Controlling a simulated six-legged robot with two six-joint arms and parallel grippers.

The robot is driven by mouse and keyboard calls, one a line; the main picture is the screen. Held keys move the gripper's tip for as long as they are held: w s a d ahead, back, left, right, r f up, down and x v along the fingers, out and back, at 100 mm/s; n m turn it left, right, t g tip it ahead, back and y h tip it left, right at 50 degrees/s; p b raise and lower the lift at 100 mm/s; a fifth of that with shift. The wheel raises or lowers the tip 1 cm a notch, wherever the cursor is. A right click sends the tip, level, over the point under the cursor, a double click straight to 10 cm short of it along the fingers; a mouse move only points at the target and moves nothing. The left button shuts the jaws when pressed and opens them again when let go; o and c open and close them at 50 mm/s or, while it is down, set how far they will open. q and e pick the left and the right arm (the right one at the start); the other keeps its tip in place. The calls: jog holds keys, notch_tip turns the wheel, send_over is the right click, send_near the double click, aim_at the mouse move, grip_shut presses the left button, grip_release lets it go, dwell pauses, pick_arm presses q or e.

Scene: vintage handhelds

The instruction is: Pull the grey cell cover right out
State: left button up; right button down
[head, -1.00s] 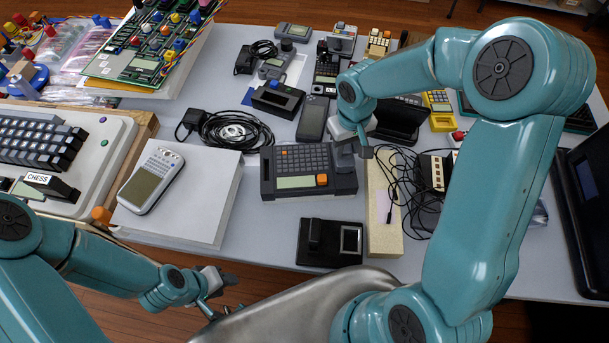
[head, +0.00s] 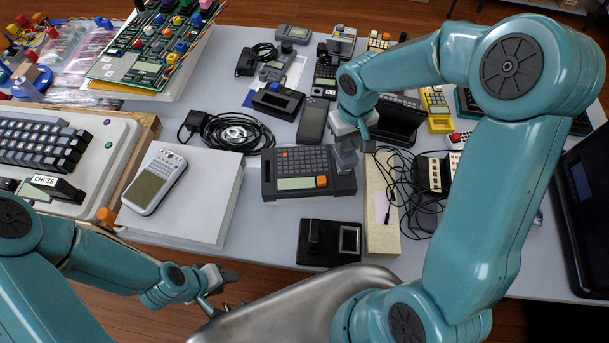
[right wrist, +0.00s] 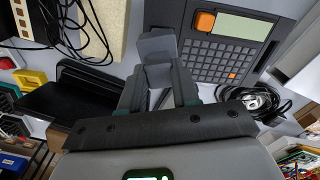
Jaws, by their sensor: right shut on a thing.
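The dark grey handheld (head: 288,188) with a keypad, a pale screen and an orange button lies flat mid-table. It also shows in the right wrist view (right wrist: 228,55). My right gripper (head: 346,158) is at its right end, seen from the head. In the right wrist view its fingers are shut on a small flat grey piece, the cell cover (right wrist: 157,47), beside the handheld's edge. I cannot tell whether the cover is still partly in the handheld; the fingers hide part of it. My left gripper (head: 220,279) is off the table's front edge, away from the handheld, its jaws unclear.
A black device (head: 329,243) lies in front of the handheld. A cream block (head: 382,215) and tangled black cables (head: 408,180) are to its right. A coiled cable (head: 236,132) and a white box (head: 205,200) with a calculator (head: 153,182) are to its left.

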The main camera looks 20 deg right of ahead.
aim_at(348, 144)
jog(key=shift+r+p, duration=1)
jog(key=shift+r, duration=0.7)
